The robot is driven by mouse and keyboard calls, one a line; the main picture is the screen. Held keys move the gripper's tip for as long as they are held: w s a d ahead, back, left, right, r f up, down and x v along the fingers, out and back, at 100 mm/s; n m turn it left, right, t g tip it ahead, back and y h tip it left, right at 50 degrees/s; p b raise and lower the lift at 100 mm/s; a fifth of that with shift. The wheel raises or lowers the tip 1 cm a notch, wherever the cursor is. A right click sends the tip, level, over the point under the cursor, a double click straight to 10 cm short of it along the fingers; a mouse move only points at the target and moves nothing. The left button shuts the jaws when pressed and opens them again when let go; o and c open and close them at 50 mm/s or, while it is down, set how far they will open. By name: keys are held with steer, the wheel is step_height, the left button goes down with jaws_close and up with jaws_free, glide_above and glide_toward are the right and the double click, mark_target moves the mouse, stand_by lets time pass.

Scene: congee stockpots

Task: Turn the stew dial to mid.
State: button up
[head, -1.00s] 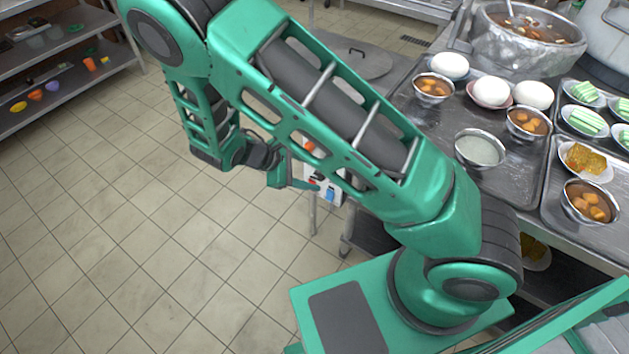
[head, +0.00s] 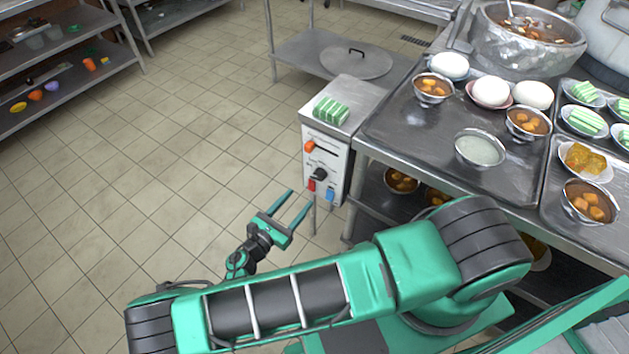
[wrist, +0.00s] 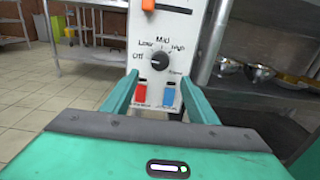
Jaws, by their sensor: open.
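The stew dial is a black round knob (head: 318,174) on the white front panel of a steel unit. In the wrist view the dial (wrist: 159,60) sits just above and between my fingertips, with Off, Low, Mid and High printed around it. Its pointer is too small to read surely, but seems to lie toward the left, near Off. My gripper (head: 298,200) is open and empty, left of and slightly below the panel in the head view. In the wrist view my gripper (wrist: 158,80) has one finger on each side of the dial's column, apparently not touching the dial.
An orange lever (head: 309,147) is above the dial; a red switch (wrist: 141,91) and a blue switch (wrist: 168,95) are below it. Green-striped blocks (head: 331,111) lie on the unit. The counter (head: 415,150) with bowls stands to the right. Tiled floor is free to the left.

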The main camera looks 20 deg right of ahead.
mark_target(318, 177)
steer(key=x, duration=1)
steer(key=shift+w+d, duration=0.2)
steer(key=shift+d, duration=0.1)
steer(key=c, duration=1.1)
